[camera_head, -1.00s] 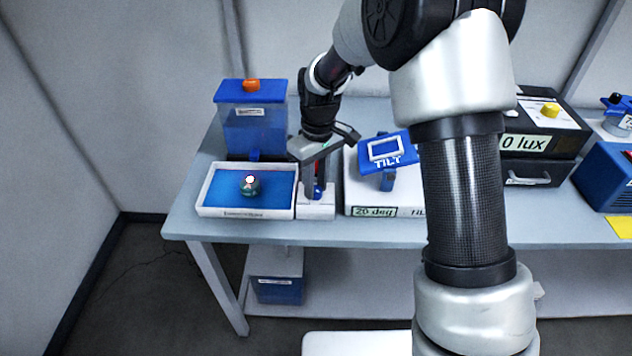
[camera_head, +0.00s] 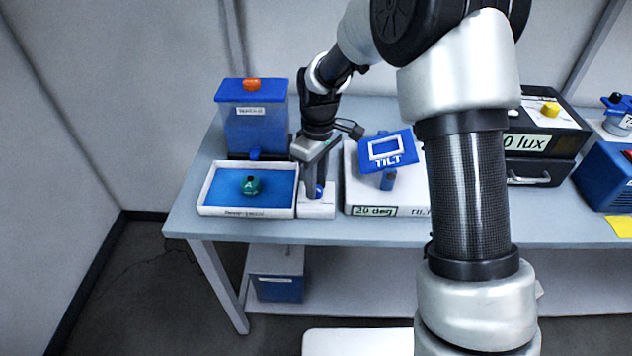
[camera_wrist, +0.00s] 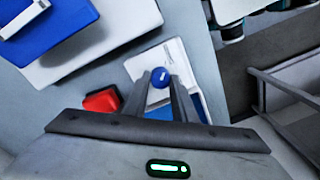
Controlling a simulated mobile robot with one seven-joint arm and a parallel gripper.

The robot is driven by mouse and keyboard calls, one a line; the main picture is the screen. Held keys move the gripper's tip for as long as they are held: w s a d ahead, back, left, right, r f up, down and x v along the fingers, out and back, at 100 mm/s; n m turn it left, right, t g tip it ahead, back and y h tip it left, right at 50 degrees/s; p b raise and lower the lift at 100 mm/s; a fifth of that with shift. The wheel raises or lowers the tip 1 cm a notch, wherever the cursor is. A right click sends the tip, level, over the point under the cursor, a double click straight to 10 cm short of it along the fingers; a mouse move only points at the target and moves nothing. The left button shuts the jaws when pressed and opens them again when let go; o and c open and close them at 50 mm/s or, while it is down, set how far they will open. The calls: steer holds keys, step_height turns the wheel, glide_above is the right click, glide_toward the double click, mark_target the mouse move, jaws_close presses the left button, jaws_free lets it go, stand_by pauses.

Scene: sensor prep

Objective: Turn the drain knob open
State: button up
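The likely drain knob is a small round blue knob (camera_head: 319,191) with a white mark, on a low white block (camera_head: 316,209) beside the shallow tray. My gripper (camera_head: 314,185) points down at it. In the wrist view the blue knob (camera_wrist: 160,77) lies between the tips of my two dark fingers (camera_wrist: 161,82), one on each side. The knob nearly fills the gap there. I cannot tell whether the fingers press on it. The fingers hide part of the white block (camera_wrist: 168,58). A red block (camera_wrist: 101,101) lies left of the fingers in the wrist view.
The white tray (camera_head: 247,212) with a blue inside holds a green float (camera_head: 250,185). A blue-lidded tank (camera_head: 256,128) stands behind it. The tilt stand (camera_head: 385,209) is close on the right, with its blue plate (camera_head: 402,137) raised. The table's front edge is near.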

mark_target(318, 186)
steer(key=o, duration=0.4)
steer(key=shift+r, duration=0.1)
step_height(318, 186, up, 17)
steer(key=p, duration=0.1)
steer(key=shift+w+d+r+p, duration=0.15)
steer(key=shift+w+d+p, duration=0.05)
steer(key=shift+w+p, duration=0.15)
steer(key=shift+s, duration=0.1)
steer(key=s+d+r+m+t+p, duration=0.25)
steer(key=s+d+r, duration=0.3)
steer(key=r, duration=0.35)
steer(key=s+d+r+m+t+p, duration=0.1)
steer(key=s+d+r+m+p, duration=0.1)
steer(key=s, duration=0.7)
steer(key=s+d+r+m+t+p, duration=0.2)
steer(key=s+d+m, duration=0.4)
steer(key=s, duration=0.3)
step_height(318, 186, up, 2)
steer(key=shift+s+d+p, duration=0.25)
steer(key=shift+s+p, duration=0.05)
steer(key=shift+p, duration=0.35)
